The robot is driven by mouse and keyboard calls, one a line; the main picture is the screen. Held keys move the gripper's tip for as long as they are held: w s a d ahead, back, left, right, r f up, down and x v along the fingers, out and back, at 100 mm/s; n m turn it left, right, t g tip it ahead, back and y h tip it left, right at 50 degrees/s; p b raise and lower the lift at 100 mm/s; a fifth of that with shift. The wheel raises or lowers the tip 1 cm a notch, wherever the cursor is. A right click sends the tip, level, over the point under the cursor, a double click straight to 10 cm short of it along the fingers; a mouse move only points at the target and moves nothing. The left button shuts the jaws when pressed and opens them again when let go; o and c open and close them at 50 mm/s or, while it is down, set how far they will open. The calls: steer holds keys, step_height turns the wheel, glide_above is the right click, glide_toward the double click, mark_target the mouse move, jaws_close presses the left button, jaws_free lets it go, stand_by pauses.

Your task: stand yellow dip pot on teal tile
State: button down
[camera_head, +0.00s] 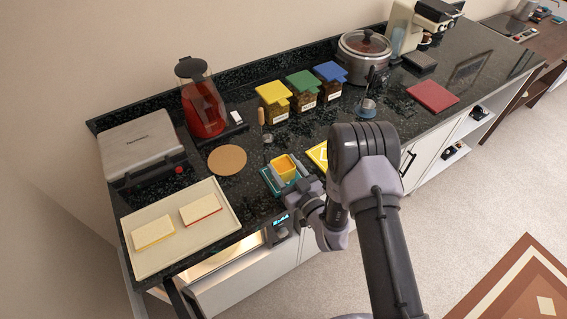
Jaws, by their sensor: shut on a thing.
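The yellow dip pot (285,166) is a small square open-topped pot near the counter's front edge. My gripper (288,171) is shut on it, with a grey finger on either side. The teal tile (267,177) lies directly under or just below the pot, and its left part shows beside my fingers. The pot looks upright. I cannot tell whether its base touches the tile, since my fingers and wrist hide the lower part.
A yellow patterned tile (317,154) lies just right of the pot, partly behind my arm. A round cork mat (227,160) lies to the left. A cream tray (191,247) with two sandwich-like blocks is at front left. Several lidded jars (274,103) stand behind.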

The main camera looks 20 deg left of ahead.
steer(key=shift+w+a+f, duration=0.1)
steer(key=shift+w+f, duration=0.05)
steer(key=shift+f, duration=0.15)
steer(key=c, duration=0.6)
jaws_free()
steer(key=shift+w, duration=0.1)
steer(key=shift+o, duration=0.6)
steer(key=shift+r, duration=0.15)
